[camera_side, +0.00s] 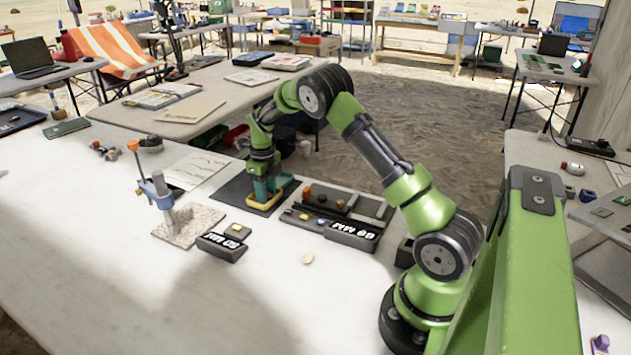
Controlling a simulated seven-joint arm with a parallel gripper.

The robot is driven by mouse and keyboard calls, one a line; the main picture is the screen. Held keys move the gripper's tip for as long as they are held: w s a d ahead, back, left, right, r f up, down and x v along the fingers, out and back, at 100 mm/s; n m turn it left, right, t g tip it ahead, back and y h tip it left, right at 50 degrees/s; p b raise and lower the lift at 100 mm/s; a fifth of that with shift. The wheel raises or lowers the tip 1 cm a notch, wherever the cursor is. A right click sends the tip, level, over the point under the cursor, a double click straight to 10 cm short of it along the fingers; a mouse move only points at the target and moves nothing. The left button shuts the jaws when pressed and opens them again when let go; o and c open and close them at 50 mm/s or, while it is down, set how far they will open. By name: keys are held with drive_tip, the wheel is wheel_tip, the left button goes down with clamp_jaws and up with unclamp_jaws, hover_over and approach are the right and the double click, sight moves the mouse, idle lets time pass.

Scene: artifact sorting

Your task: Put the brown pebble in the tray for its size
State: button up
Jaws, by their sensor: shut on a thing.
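My gripper (267,190) has teal fingers and reaches down over a dark mat (232,192) with a yellow-edged piece (272,206) at the fingertips. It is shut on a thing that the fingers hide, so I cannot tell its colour. To the right is a dark tray (375,208) with a black label block (352,236) at its front; small orange-brown and coloured pieces lie in it. Another black label block (222,246) stands left of centre beside a small dark dish (238,231). I cannot make out a brown pebble for certain.
A pale pebble (308,258) lies on the table in front of the labels. A clamp stand (160,195) with a blue-grey post stands on a rough stone slab (188,226) at the left. A sheet of drawings (195,168) lies behind. The table front is clear.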

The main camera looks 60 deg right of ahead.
drive_tip(key=shift+f, duration=0.1)
drive_tip(key=o, duration=1.1)
